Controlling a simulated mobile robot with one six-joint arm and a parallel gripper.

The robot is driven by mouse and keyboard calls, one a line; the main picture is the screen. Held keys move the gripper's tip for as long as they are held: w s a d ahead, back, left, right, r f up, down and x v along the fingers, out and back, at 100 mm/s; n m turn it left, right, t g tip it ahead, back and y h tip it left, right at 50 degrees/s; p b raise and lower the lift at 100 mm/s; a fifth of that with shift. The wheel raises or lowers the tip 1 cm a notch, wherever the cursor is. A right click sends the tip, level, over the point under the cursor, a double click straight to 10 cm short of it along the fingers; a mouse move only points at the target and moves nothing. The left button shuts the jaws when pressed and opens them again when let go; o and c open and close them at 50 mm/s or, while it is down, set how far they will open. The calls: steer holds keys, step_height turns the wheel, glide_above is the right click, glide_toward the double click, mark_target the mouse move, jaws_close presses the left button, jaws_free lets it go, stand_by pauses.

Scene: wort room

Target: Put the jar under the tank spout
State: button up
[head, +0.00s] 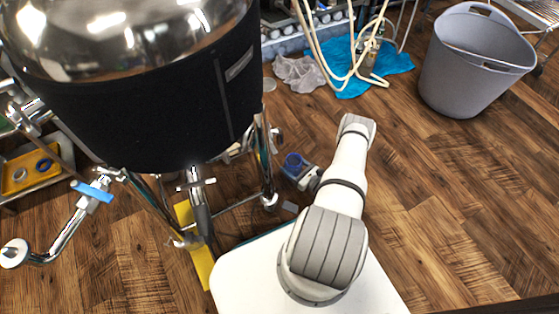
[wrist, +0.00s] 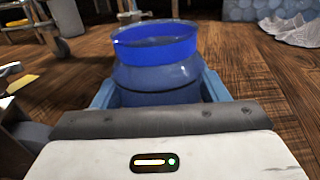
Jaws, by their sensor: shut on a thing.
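The blue jar (head: 293,161) is in the head view, right of the tank's legs and close to the floor. In the wrist view the jar (wrist: 156,62) is upright, with a brighter blue rim band. My gripper (head: 299,173) is shut on it, and light blue fingers flank it in the wrist view (wrist: 157,90). I cannot tell if the jar touches the floor. The steel tank (head: 140,115) with a black jacket stands on legs at left. Its spout (head: 66,232), a bent steel pipe with a blue valve handle, points out at the lower left, away from the jar.
A grey tub (head: 470,65) stands at the upper right. A blue cloth (head: 350,72), pale hoses and grey rags (head: 298,73) lie at the back. A yellow strip (head: 197,250) lies below the tank. The wood floor at right is clear.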

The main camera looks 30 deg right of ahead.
steer(key=b+x, duration=0.2)
steer(key=x, duration=0.6)
steer(key=shift+w+f, duration=0.1)
step_height(320, 180, down, 4)
steer(key=shift+r+b, duration=0.2)
steer(key=shift+b, duration=1.05)
steer(key=shift+r, duration=0.1)
steer(key=o, duration=1.2)
